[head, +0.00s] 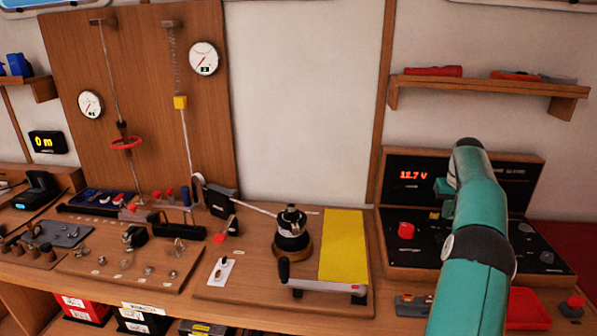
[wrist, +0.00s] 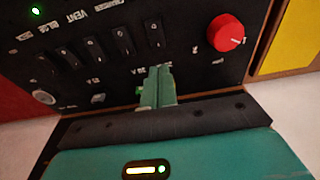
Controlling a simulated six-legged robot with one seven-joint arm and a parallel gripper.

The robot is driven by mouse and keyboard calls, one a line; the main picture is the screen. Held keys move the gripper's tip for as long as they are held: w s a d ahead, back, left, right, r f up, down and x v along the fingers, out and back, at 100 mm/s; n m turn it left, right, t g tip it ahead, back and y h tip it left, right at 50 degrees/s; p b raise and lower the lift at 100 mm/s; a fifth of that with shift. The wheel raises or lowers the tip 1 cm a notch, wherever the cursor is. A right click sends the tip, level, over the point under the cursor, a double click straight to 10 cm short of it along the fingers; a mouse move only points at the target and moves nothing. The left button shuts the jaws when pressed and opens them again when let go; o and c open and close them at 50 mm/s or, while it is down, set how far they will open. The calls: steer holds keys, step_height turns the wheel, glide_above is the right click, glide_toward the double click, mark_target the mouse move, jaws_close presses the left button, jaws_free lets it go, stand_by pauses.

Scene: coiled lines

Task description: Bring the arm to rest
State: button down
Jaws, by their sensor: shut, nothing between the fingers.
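My gripper (wrist: 157,85) shows in the wrist view with its two green fingers together and nothing between them. The fingers are in front of the black switch panel (wrist: 75,60), below a row of rocker switches; whether they touch it I cannot tell. In the head view my teal arm (head: 478,220) rises from the bottom right and bends over in front of the panel (head: 400,195). The arm hides part of the panel, and the fingertips are hard to make out there.
A red knob (wrist: 226,32) sits beside the switches. The panel's display (head: 412,175) reads about 12.7 V. Left of it are a winch (head: 291,235) and a yellow plate (head: 343,245) on a wooden board. A shelf (head: 480,86) hangs above. The wall between is bare.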

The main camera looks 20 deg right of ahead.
steer(key=w+a+r+n, duration=0.1)
steer(key=a+r, duration=0.4)
steer(key=a, duration=0.6)
steer(key=w+a+r+n+t, duration=0.1)
steer(key=a+r, duration=0.4)
steer(key=a, duration=0.6)
steer(key=w+a+r+n, duration=0.15)
steer(key=a+r, duration=0.35)
steer(key=a, duration=0.7)
steer(key=s+a+n+t, duration=0.2)
steer(key=s+a, duration=1)
steer(key=a, duration=0.3)
steer(key=s+a+f, duration=0.4)
steer(key=s, duration=0.2)
steer(key=s+a+f+t+y, duration=0.1)
steer(key=s+a+f, duration=0.3)
steer(key=s, duration=0.3)
steer(key=shift+s+a+n, duration=0.2)
steer(key=shift+a+n, duration=0.15)
steer(key=shift+a, duration=0.05)
steer(key=shift+d, duration=0.15)
